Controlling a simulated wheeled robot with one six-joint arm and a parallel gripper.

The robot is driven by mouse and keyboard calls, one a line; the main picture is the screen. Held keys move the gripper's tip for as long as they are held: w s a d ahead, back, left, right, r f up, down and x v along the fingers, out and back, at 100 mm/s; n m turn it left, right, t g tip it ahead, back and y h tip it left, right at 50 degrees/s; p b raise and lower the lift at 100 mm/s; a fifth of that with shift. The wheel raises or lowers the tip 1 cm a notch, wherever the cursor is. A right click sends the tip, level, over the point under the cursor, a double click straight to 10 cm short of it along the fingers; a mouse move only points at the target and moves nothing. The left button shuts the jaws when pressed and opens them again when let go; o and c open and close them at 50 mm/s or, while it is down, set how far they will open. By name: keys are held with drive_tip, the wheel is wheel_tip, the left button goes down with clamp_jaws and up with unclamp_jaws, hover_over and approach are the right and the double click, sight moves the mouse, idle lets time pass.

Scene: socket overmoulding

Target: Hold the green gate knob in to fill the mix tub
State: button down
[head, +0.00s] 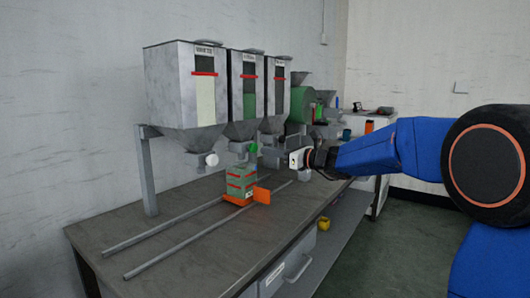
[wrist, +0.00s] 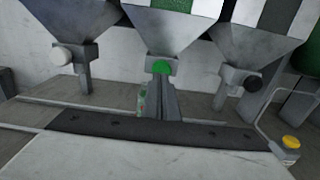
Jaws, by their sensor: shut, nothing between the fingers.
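The green gate knob (head: 253,148) is on the spout under the middle hopper, and it also shows near the centre of the wrist view (wrist: 162,67). My gripper (wrist: 160,82) is shut and empty, its fingertips just below and in front of the knob in the wrist view. In the head view my gripper (head: 264,153) is just right of the knob; I cannot tell whether they touch. The mix tub (head: 240,181), green-grey with red bands, stands on an orange base under the spout. In the wrist view the fingers mostly hide it. Its contents cannot be seen.
The left hopper (head: 183,85) has a white knob (wrist: 62,55), and the right hopper (head: 277,88) has a dark knob (wrist: 252,82). Two rails (head: 160,226) run along the bench (head: 190,255). The front left benchtop is clear.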

drive_tip(key=v, duration=0.9)
drive_tip(key=shift+d, duration=0.1)
idle(0.9)
drive_tip(key=s+a+f+n+g+h, duration=0.15)
drive_tip(key=s+f+n, duration=0.25)
drive_tip(key=s, duration=0.4)
drive_tip(key=s+f+n+g+h, duration=0.25)
drive_tip(key=s+f+n, duration=0.2)
drive_tip(key=s, duration=0.35)
drive_tip(key=s+f+n+g+h, duration=0.1)
drive_tip(key=s+f+n+g, duration=0.1)
drive_tip(key=s+f+n, duration=0.45)
drive_tip(key=s+d+f+n+h, duration=0.4)
drive_tip(key=s+d, duration=0.3)
drive_tip(key=s, duration=0.4)
drive_tip(key=s+d+f+n+h, duration=0.4)
drive_tip(key=s+d+f+n, duration=0.3)
drive_tip(key=s, duration=0.4)
drive_tip(key=shift+d+g+h, duration=0.4)
drive_tip(key=shift+d, duration=0.2)
